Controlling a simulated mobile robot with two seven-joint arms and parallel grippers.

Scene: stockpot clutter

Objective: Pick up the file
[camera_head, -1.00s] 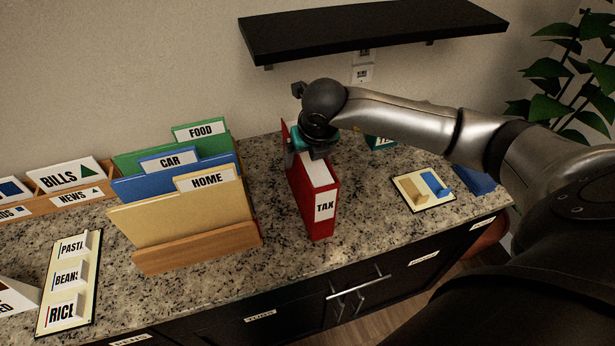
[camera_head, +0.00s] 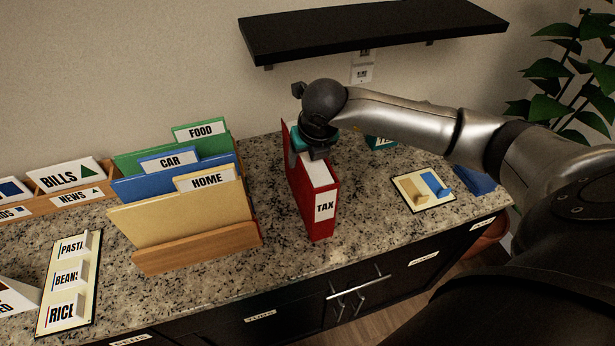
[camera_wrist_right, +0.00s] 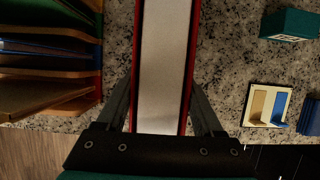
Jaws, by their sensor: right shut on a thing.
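The file is a red binder (camera_head: 321,205) with a white label reading TAX. It stands upright on the granite counter in the head view. My right gripper (camera_head: 308,155) is over its upper back part, with the fingers down along its sides. In the right wrist view, the red-edged binder with white inside (camera_wrist_right: 163,60) runs between the two fingers of my right gripper (camera_wrist_right: 163,110), which is shut on it. The binder's bottom appears to rest on the counter. Part of its top is hidden by the gripper. My left gripper is not in view.
A wooden sorter (camera_head: 200,250) with FOOD, CAR and HOME folders stands left of the binder. A small tray (camera_head: 425,203) with tan and blue pieces lies to the right, near a teal box (camera_head: 381,143). A black shelf (camera_head: 370,30) hangs above on the wall.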

